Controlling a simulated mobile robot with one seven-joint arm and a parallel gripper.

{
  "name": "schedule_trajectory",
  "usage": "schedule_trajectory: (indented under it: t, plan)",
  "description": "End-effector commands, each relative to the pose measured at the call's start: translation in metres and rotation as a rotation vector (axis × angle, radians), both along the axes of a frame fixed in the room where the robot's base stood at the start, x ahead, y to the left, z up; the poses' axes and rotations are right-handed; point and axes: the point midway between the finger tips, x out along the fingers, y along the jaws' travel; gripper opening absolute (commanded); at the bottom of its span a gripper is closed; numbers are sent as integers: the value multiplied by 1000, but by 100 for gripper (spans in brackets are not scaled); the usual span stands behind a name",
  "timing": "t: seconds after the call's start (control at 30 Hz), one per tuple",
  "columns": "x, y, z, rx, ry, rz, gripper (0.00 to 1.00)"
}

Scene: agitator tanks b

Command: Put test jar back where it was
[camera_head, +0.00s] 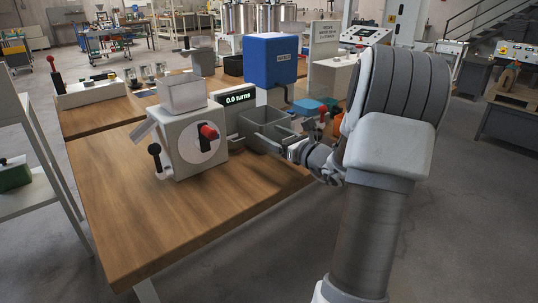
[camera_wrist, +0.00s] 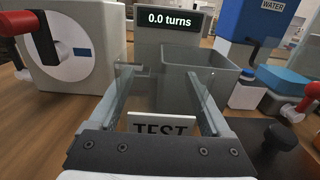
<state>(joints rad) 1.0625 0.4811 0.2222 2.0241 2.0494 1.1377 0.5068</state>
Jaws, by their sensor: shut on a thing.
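The test jar (camera_wrist: 161,124) is a clear vessel with a white label reading TEST, seen in the wrist view. My gripper (camera_wrist: 163,82) is shut on it, with one finger on each side of the jar. In the head view my gripper (camera_head: 297,151) is over the right part of the wooden table, just right of a grey open bin (camera_head: 262,139). The jar is too small and covered there to make out. In the wrist view the bin (camera_wrist: 195,85) stands behind the jar. I cannot tell whether the jar touches the table.
A blue water tank (camera_head: 271,66) stands behind. A red-topped valve (camera_wrist: 296,112) is at right. The table's front (camera_head: 190,215) is clear.

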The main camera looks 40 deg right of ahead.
Motion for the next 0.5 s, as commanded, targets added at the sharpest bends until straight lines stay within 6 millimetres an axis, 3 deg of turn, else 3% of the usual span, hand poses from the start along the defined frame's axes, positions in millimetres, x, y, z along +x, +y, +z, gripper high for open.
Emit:
schedule_trajectory:
  t: [0.17,0.4,0.5]
  plan:
    - [10,5,-8,-1,0,-1,0]
    - [10,5,-42,3,1,-1,0]
    - [9,5,-47,0,-1,-1,0]
